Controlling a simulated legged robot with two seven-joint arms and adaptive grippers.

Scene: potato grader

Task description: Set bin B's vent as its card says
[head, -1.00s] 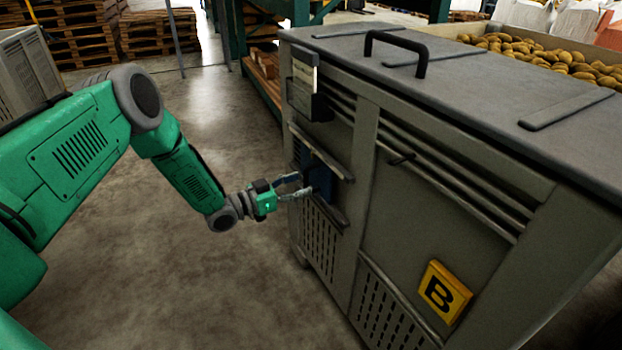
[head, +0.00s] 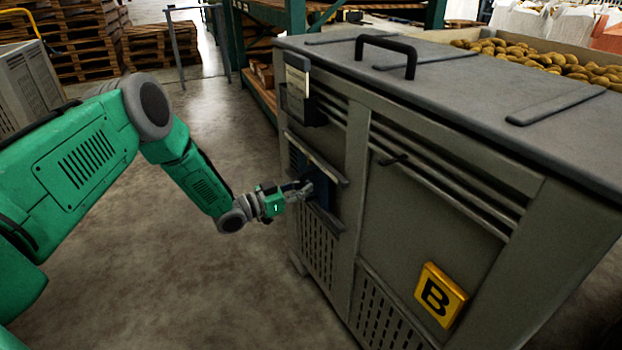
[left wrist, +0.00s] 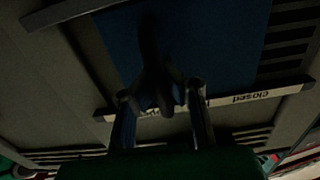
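Bin B is the large grey bin (head: 400,220) with a yellow "B" plate (head: 440,294). Its vent has a dark blue slide plate (head: 322,207) between two rails on the left part of the front. In the left wrist view the blue plate (left wrist: 215,40) has a dark grip piece (left wrist: 157,88) and a pale label strip (left wrist: 250,97) reading "closed" upside down; other lettering is partly hidden. My left gripper (head: 303,188) is at the plate. Its fingers (left wrist: 161,98) stand apart, one on each side of the grip piece; contact is unclear. My right gripper is not in view.
A card holder (head: 299,90) hangs above the vent; its writing is unreadable. A black handle (head: 387,50) stands on the lid. Potatoes (head: 545,58) lie behind. Pallets (head: 85,40) stand at the back left. The floor (head: 200,285) before the bin is clear.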

